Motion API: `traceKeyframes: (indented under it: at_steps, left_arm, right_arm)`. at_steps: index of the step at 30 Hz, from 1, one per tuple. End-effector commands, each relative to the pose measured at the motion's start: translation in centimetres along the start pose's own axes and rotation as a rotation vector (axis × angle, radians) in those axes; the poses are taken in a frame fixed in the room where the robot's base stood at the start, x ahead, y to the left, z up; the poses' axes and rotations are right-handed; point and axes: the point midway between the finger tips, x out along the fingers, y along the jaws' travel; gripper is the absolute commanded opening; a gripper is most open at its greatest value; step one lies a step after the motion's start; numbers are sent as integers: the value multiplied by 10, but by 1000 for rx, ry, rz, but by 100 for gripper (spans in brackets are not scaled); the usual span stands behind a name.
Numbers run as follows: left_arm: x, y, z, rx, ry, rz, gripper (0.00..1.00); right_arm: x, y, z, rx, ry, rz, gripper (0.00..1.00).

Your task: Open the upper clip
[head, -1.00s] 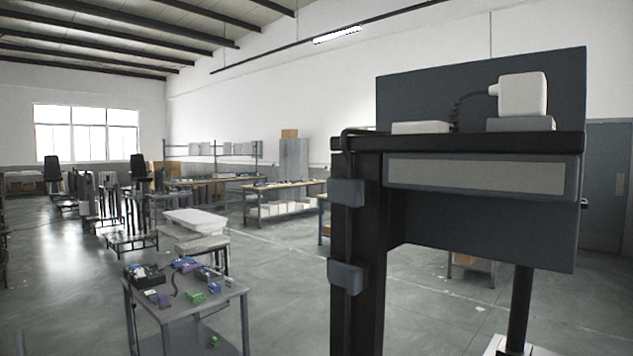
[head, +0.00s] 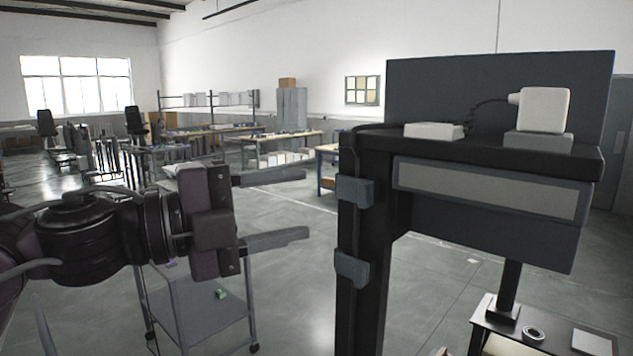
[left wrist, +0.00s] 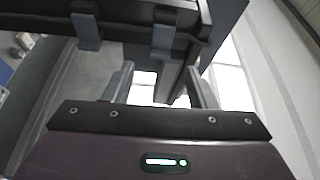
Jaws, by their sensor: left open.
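The upper clip (head: 355,190) is a blue-grey block on the black column (head: 362,315) of the workstation, around a dark cable running down it. A similar lower clip (head: 352,268) sits below it. Whether either clip is open cannot be told. My left gripper (head: 305,204) is open and empty, left of the column, its fingers pointing at it, one above the other. It is apart from the clips. In the left wrist view, the upper clip (left wrist: 163,40) appears beyond and between the fingertips, and the lower clip (left wrist: 87,32) is farther left. My right gripper is not in view.
The workstation's dark tabletop (head: 480,148) juts out right of the column, with a white device (head: 544,108) on it. A grey cart (head: 205,310) stands behind my left arm. A low dark table (head: 550,335) is at the bottom right. Floor between cart and column is clear.

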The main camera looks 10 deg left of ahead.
Motion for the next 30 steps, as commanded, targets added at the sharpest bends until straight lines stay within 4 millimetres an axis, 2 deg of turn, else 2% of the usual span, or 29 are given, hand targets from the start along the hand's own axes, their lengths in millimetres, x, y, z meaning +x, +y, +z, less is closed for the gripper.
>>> traceKeyframes:
  at_steps: [1,5,12,18,22,30]
  left_arm:
    - [-3,-3,-10,40,3,13,51]
    - [2,-5,-19,68,7,23,51]
    - [39,-7,-18,61,9,22,51]
    - [65,-5,-18,63,8,19,51]
    - [72,-3,-17,64,5,20,51]
    - [73,-1,-17,65,5,20,50]
  right_arm:
    - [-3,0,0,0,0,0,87]
    - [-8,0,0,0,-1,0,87]
    - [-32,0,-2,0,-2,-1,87]
    - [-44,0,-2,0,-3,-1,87]
    - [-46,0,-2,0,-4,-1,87]
    - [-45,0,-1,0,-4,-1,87]
